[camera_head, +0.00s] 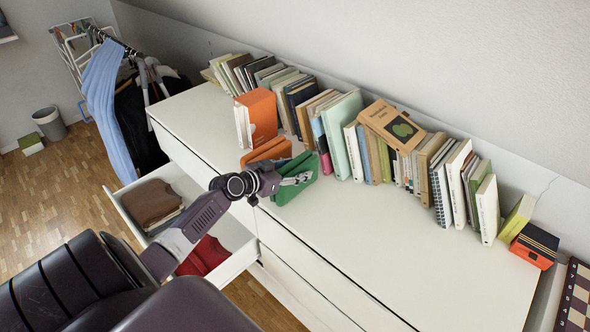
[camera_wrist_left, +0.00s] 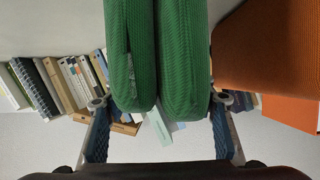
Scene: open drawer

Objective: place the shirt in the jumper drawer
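A green folded shirt (camera_head: 298,178) with a black-and-white print sits on the white dresser top near its front edge. My left gripper (camera_head: 275,181) is right at its left side in the head view. In the left wrist view the green shirt (camera_wrist_left: 182,55) lies between the two spread fingers (camera_wrist_left: 160,101), with a narrow gap at each fingertip. The open drawer (camera_head: 236,262) below holds a brown folded garment (camera_head: 152,203) and a red garment (camera_head: 203,257). My left arm crosses above the drawer and hides part of it. My right gripper is not in view.
An orange folded garment (camera_head: 268,151) lies just behind the shirt; it is at right in the left wrist view (camera_wrist_left: 262,45). A row of books (camera_head: 345,135) lines the wall. The dresser top (camera_head: 390,240) is clear at right. Clothes (camera_head: 105,90) hang at left.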

